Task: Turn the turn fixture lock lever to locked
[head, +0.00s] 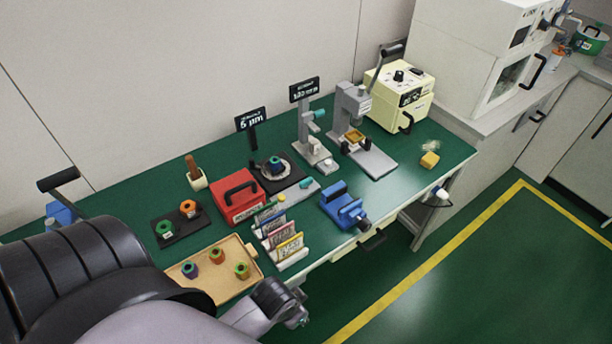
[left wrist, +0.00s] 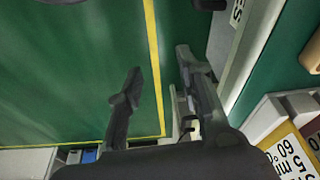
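I cannot tell for sure which part is the turn fixture lock lever. A small grey unit (head: 290,193) with a teal lever-like part (head: 304,184) and a yellow knob (head: 281,198) lies in front of the round lapping plate. A blue vise-like fixture (head: 345,206) sits at the bench's front edge. A grey press (head: 352,108) with a long black-gripped lever (head: 391,50) stands farther back. My left gripper (head: 292,308) is low by the front edge, apart from all of these. In the left wrist view, its fingers (left wrist: 158,80) are spread and empty. My right gripper is not in view.
The green bench (head: 440,152) carries a red box (head: 238,196), a card rack (head: 283,242), a wooden tray (head: 225,287) with several spools, and a cream machine (head: 400,96). My left arm covers the bench's near left. Open floor with yellow lines (head: 440,255) lies right.

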